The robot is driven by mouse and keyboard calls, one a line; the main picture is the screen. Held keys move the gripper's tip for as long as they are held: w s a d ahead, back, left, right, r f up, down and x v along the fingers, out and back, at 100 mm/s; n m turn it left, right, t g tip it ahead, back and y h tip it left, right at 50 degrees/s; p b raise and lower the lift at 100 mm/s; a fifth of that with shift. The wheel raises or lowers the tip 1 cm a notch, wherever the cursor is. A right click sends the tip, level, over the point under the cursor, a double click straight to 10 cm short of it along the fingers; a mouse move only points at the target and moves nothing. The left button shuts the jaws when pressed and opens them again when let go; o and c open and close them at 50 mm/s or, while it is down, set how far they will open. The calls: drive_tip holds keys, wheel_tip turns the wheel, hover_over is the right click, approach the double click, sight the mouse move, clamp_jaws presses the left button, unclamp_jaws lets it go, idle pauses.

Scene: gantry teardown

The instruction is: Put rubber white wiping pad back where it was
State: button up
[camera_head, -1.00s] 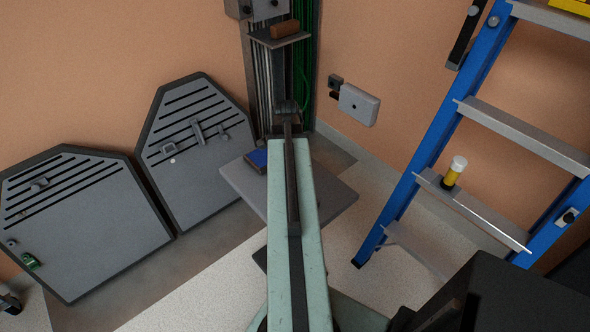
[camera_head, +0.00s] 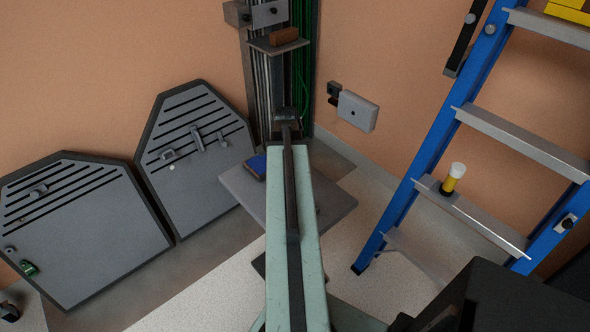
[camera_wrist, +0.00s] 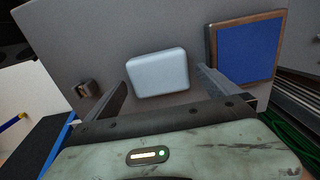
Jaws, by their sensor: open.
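The white wiping pad (camera_wrist: 158,72), a rounded pale block, lies on a grey platform (camera_wrist: 110,45) in the wrist view. My gripper (camera_wrist: 162,86) is open, with one finger to the left of the pad and one to the right. I cannot tell whether either finger touches it. In the head view my arm hides the pad, and the end of my arm (camera_head: 287,115) is over the far part of the platform (camera_head: 325,205).
A blue-faced, wood-edged block (camera_wrist: 244,48) lies right of the pad; it also shows in the head view (camera_head: 255,166). A small metal piece (camera_wrist: 87,89) sits left. A brown block (camera_head: 284,36) rests on an upper shelf. A blue ladder (camera_head: 440,140) stands right; grey panels lean left.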

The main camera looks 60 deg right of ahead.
wheel_tip(320, 180, up, 10)
drive_tip(key=p, duration=0.9)
